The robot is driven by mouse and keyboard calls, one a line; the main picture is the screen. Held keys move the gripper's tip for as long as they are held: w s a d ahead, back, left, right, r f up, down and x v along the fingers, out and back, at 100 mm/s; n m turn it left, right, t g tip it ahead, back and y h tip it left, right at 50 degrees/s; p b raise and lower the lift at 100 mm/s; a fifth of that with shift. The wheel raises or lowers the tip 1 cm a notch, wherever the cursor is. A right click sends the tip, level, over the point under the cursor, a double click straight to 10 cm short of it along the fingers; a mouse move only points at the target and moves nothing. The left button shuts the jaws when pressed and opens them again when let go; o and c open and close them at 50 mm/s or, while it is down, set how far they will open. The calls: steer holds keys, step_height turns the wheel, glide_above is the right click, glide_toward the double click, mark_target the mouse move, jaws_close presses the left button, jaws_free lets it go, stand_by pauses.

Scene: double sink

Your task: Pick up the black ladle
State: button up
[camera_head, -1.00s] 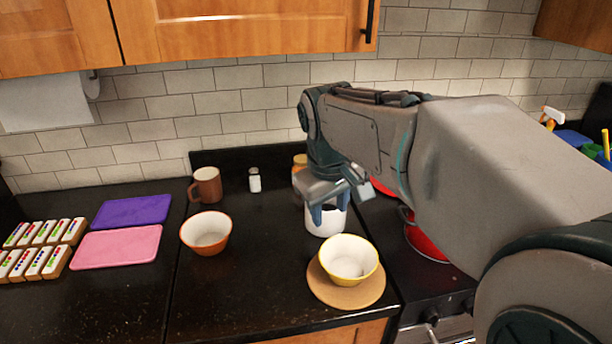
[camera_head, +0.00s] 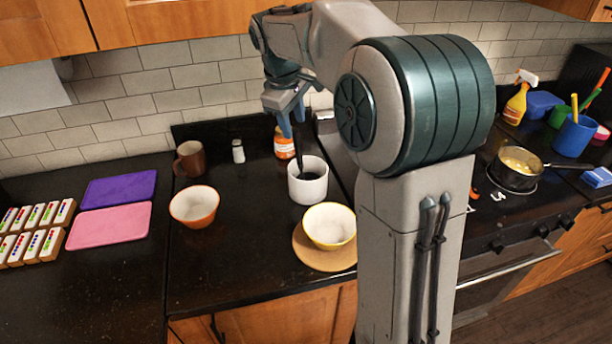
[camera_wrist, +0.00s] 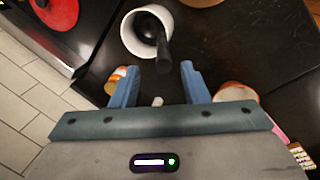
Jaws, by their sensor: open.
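The black ladle (camera_head: 299,152) stands in a white canister (camera_head: 308,187) on the dark counter, its handle rising out of the top. My gripper (camera_head: 292,124) is above the canister with its fingers pointing down, close to the top of the handle. In the wrist view, the ladle (camera_wrist: 163,52) shows its dark bowl inside the white canister (camera_wrist: 128,35), and its handle points toward the gap between my open fingers (camera_wrist: 160,78). Nothing is held. Whether a finger touches the handle cannot be told.
A white bowl with a yellow rim (camera_head: 330,226) sits on a round tan board (camera_head: 312,258) in front of the canister. An orange bowl (camera_head: 194,207), brown mug (camera_head: 190,159), shaker (camera_head: 238,151) and orange-labelled jar (camera_head: 284,143) stand nearby. A pot (camera_head: 515,168) is on the stove.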

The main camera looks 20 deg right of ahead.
mark_target(297, 156)
steer(key=shift+p+x, duration=0.75)
steer(key=shift+x, duration=2.6)
steer(key=shift+s, duration=0.15)
jaws_close()
